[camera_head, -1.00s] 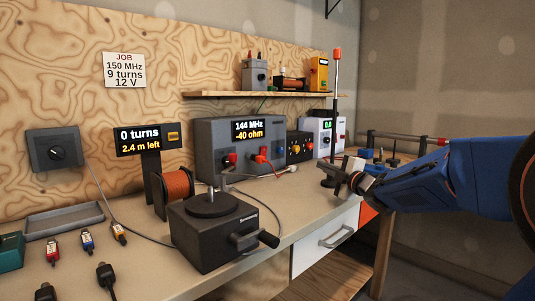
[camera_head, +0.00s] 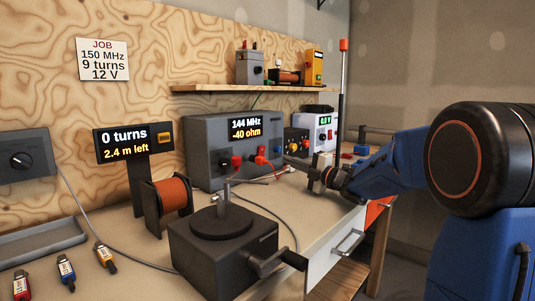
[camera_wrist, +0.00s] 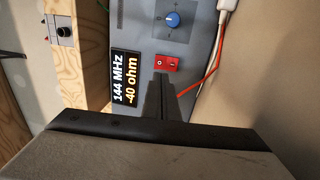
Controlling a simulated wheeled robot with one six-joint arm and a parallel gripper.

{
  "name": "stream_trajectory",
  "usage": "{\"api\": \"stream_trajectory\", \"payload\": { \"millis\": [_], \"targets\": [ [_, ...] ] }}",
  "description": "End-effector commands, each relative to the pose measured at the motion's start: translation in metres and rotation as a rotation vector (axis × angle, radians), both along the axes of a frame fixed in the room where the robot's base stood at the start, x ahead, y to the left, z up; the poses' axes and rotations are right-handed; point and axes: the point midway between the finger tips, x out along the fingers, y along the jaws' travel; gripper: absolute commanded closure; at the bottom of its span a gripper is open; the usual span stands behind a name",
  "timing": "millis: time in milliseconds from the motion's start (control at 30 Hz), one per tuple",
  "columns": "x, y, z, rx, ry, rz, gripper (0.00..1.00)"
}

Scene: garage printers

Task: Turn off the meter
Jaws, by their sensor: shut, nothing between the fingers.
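The meter (camera_head: 204,133) is a grey box on the bench against the plywood wall. Its display (camera_head: 245,129) is lit and reads 144 MHz and -40 ohm; it also shows in the wrist view (camera_wrist: 125,78). My gripper (camera_wrist: 162,78) is shut and empty. Its fingertips point at the meter's face and appear just beside the rocker; whether they touch it I cannot tell. In the head view my gripper (camera_head: 290,158) is in front of the meter's right side.
A winder with a crank (camera_head: 223,245), a wire spool (camera_head: 173,195) and a turns display (camera_head: 135,143) stand left on the bench. A white supply (camera_head: 318,131) stands right of the meter. Red and white leads (camera_wrist: 214,60) run beside the rocker. A shelf (camera_head: 230,88) hangs above.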

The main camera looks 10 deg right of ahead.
Motion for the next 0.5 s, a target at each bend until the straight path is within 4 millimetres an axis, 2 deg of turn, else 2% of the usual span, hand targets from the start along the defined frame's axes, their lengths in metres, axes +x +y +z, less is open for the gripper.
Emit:
{"api": "stream_trajectory", "payload": {
  "millis": [267, 500],
  "targets": [
    [0.006, 0.005, 0.001, 0.001, 0.001, 0.001, 1.0],
    [0.035, 0.026, 0.005, 0.001, 0.001, 0.002, 1.0]
  ]
}}
